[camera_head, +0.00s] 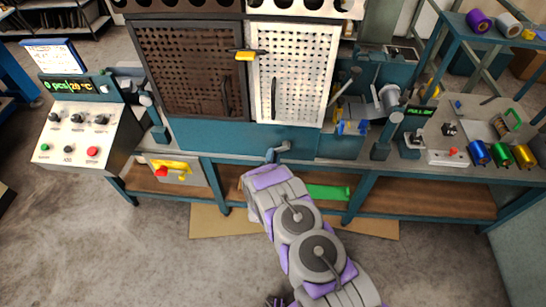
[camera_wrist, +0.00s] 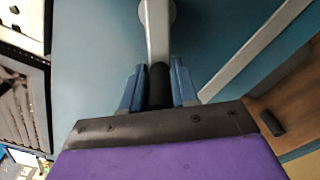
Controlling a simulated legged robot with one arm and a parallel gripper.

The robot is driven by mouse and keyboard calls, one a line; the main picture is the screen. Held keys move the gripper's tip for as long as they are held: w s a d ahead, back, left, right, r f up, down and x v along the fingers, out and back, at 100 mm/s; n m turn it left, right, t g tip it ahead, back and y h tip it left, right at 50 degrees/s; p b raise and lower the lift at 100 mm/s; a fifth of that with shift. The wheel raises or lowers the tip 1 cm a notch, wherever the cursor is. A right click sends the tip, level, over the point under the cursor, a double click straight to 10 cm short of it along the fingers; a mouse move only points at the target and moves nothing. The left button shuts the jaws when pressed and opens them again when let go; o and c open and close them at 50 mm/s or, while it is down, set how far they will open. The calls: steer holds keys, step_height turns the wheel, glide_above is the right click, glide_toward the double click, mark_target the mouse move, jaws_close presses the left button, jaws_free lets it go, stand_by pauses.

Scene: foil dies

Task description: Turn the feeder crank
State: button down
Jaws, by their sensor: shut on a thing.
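The feeder crank (camera_head: 279,150) is a small grey arm on the teal front panel of the bench, below the white perforated door. In the wrist view its grey arm (camera_wrist: 157,32) comes down from a round hub at the top edge, and its black handle (camera_wrist: 159,86) sits between two blue fingers. My gripper (camera_wrist: 158,82) is shut on this handle, with a finger on each side. In the head view my purple and grey arm reaches up to the crank, and its own wrist mostly hides the fingers and the handle.
Brown and white perforated doors (camera_head: 293,72) stand above the panel. Colored foil rolls (camera_head: 502,154) are at right. A green object (camera_head: 328,192) lies on the lower shelf.

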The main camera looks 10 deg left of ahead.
steer(key=shift+w+a+r, duration=0.15)
steer(key=shift+a+r, duration=0.2)
steer(key=c, duration=1.2)
jaws_free()
steer(key=shift+o, duration=1.4)
steer(key=shift+a+f, duration=0.1)
steer(key=shift+f, duration=0.15)
steer(key=shift+s+d, duration=0.2)
steer(key=shift+s, duration=0.2)
steer(key=s+p, duration=0.1)
steer(key=s, duration=1.5)
steer(key=shift+s+a+f+p, duration=0.15)
steer(key=shift+s+p, duration=0.25)
steer(key=shift+w, duration=0.1)
